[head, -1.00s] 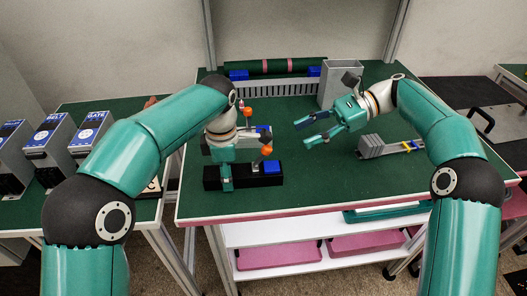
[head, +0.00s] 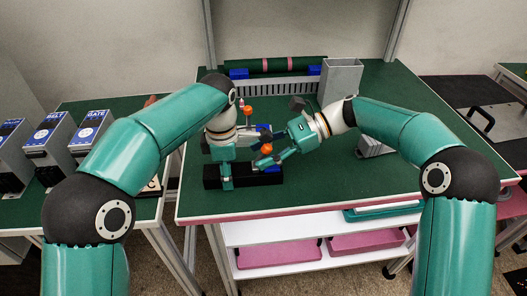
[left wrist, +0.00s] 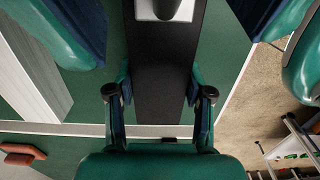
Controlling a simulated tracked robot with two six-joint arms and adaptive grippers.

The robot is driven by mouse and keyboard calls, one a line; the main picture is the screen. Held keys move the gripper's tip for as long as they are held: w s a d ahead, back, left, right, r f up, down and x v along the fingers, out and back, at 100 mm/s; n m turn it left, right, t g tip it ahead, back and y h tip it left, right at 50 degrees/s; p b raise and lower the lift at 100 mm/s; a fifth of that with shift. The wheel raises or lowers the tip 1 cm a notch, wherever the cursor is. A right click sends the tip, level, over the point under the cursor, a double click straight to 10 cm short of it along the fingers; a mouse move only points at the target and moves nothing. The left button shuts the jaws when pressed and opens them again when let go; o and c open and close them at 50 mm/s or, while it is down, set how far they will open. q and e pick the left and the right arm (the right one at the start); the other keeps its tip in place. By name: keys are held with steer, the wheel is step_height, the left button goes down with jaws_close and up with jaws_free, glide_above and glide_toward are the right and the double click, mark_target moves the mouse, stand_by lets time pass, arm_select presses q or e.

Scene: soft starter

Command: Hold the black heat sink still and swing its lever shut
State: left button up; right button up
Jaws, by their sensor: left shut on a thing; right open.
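The black heat sink (head: 240,179) is a long dark block lying near the front left of the green table. My left gripper (head: 226,185) points down and is shut across its left part. In the left wrist view the dark block (left wrist: 160,100) runs between the left fingers, with a silver plate (left wrist: 170,45) on it. The lever has an orange knob (head: 267,149) and stands up over the block's right part. My right gripper (head: 259,157) is open, with its fingertips close to the knob. I cannot tell whether they touch it.
A blue block (head: 273,169) sits at the heat sink's right end. Behind stands another lever with a red-orange knob (head: 246,112). A grey open bin (head: 341,80) is at the back. A grey finned part (head: 372,147) lies partly behind my right arm. The table's front right is clear.

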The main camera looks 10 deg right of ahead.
mark_target(269, 146)
jaws_close()
steer(key=y, duration=0.1)
steer(key=d+f+y, duration=0.1)
steer(key=y, duration=0.1)
steer(key=shift+d+y, duration=0.1)
steer(key=shift+y, duration=0.5)
jaws_free()
step_height(269, 146, up, 10)
steer(key=shift+f, duration=0.1)
stand_by(0.5)
